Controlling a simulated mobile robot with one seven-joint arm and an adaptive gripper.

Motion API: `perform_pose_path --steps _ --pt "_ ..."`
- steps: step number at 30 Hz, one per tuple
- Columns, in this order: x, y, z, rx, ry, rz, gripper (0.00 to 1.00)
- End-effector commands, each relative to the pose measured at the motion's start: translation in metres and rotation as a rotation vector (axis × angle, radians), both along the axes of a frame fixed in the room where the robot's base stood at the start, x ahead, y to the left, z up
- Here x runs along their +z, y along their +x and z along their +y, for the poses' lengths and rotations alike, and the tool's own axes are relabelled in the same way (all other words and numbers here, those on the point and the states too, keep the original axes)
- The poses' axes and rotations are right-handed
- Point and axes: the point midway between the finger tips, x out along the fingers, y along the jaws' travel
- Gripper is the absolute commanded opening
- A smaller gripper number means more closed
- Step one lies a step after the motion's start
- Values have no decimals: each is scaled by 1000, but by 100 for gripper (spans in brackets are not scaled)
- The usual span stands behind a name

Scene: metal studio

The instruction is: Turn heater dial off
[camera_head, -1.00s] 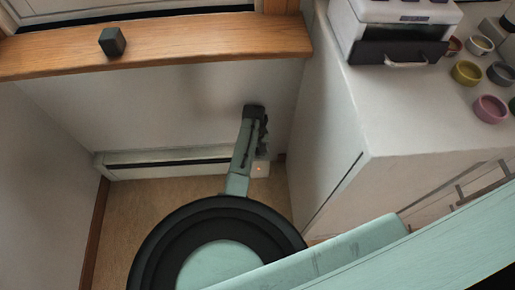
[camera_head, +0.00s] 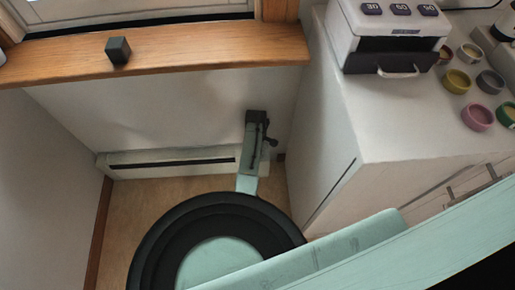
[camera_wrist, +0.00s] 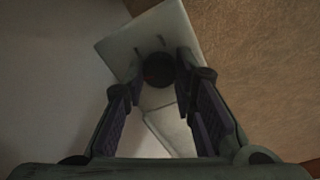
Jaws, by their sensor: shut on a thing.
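The long, low white heater (camera_head: 170,162) runs along the foot of the wall in the head view. Its right end is partly hidden by my arm. In the wrist view, the heater's pale end panel (camera_wrist: 125,38) carries a round black dial (camera_wrist: 160,70) with a faint red spot at its left edge. My gripper (camera_wrist: 160,64) has one finger on each side of the dial and is shut on it. In the head view my gripper (camera_head: 268,140) is small and dark above the heater's right end, and the dial is hidden there.
A wooden sill (camera_head: 190,45) with a small dark cube (camera_head: 118,50) spans the wall above the heater. A white cabinet (camera_head: 345,130) stands close on the right, bearing a toaster-like appliance (camera_head: 390,35) and several small bowls. Tan floor (camera_head: 150,203) lies before the heater.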

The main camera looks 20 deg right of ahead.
Motion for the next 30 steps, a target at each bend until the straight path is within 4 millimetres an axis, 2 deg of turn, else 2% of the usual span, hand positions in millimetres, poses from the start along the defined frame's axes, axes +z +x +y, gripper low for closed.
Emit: perform_pose_path --steps 12,30 --pt "0 0 0 222 2 0 0" --pt "0 0 0 267 0 1 0"
